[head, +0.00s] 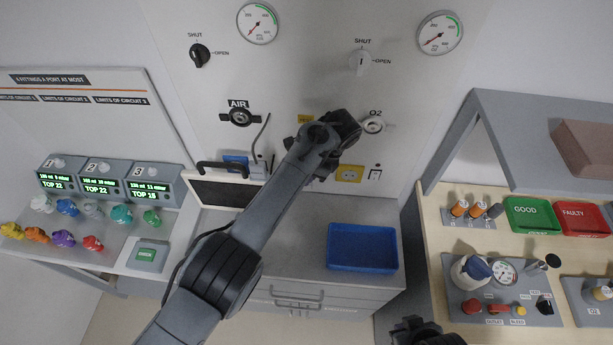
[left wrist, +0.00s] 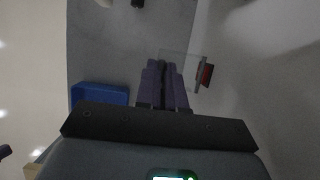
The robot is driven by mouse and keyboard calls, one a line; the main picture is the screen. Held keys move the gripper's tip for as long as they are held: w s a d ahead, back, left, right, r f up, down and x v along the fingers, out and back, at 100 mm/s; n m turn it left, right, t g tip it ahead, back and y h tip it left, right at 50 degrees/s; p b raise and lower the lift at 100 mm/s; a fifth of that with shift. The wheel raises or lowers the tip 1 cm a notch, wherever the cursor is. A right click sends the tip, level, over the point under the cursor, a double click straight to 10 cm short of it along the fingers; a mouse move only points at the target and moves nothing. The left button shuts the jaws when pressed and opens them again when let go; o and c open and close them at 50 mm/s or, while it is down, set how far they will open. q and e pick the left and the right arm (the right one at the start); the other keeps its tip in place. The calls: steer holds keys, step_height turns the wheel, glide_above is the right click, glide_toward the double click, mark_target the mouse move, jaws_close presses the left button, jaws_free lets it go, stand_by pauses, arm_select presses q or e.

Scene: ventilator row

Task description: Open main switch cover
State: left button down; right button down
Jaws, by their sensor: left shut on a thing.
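In the left wrist view, a clear, see-through cover (left wrist: 182,57) reaches from my fingertips toward a red switch (left wrist: 205,75) on a dark mount. My left gripper (left wrist: 162,64) is shut with its fingertips on the cover's edge. How far the cover is swung cannot be told. In the head view my left arm reaches up to the grey wall panel (head: 280,70), and its wrist hides the cover and the red switch. My right gripper (head: 425,332) shows only in part at the bottom edge, and its fingers cannot be made out.
Near my left wrist are the O2 port (head: 373,126), a yellow socket (head: 349,173) and a small switch (head: 375,173). A hose holder (head: 222,167) is to the left. A blue tray (head: 362,247) sits on the cabinet below. A workbench (head: 430,205) stands right.

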steer(key=shift+d, duration=0.1)
stand_by(0.3)
arm_select(q)
steer(key=c, duration=1.2)
jaws_free()
steer(key=shift+c, duration=0.2)
steer(key=shift+r, duration=0.1)
